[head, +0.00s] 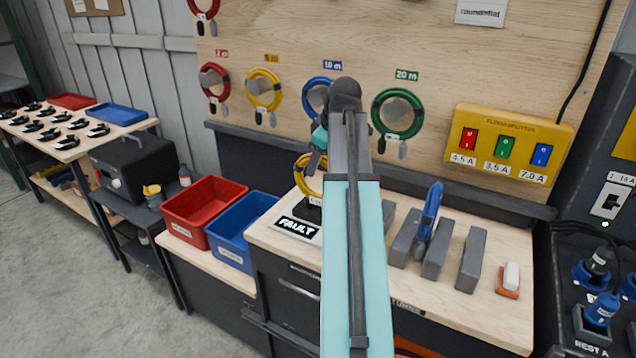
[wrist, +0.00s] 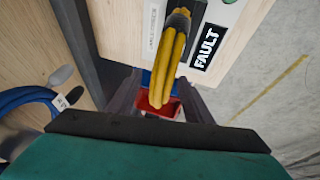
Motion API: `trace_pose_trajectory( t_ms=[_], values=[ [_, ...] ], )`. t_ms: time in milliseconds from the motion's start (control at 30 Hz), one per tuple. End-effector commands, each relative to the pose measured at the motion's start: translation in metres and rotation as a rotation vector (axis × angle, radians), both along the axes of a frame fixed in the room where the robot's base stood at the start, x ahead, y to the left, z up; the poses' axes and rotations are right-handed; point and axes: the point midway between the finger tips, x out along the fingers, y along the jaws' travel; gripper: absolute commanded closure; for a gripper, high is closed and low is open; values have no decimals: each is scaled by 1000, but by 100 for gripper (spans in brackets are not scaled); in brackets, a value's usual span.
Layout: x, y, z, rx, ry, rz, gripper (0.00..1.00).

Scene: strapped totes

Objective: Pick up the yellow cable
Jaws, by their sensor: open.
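A coiled yellow cable (head: 308,178) stands upright in a dark holder (head: 308,211) behind the FAULT sign (head: 297,226) on the bench, partly hidden by my arm. In the wrist view the yellow cable (wrist: 172,62) lies between the two dark fingers of my gripper (wrist: 158,98). The fingers are open, one on either side of it; I cannot tell whether either touches it. In the head view my gripper (head: 318,150) is at the top of the coil. Another yellow cable (head: 264,90) hangs on the wall board.
Red (head: 203,212), blue (head: 318,95) and green (head: 398,112) cables or bins surround the area: a red bin and hung coils. A blue bin (head: 245,235) stands left of the bench. Grey blocks (head: 437,248) with a blue coil (head: 429,212) stand right of my arm.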

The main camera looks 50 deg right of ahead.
Motion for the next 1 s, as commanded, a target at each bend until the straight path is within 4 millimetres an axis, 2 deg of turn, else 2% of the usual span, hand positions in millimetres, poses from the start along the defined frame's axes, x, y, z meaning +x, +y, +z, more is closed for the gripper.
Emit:
trace_pose_trajectory(
  t_ms=[367, 967, 1000],
  values=[
    [11, -2, -29, 1, 0, 0, 54],
    [13, -1, -31, -1, 0, 2, 54],
    [13, -1, -31, -1, 0, 2, 57]
  ],
)
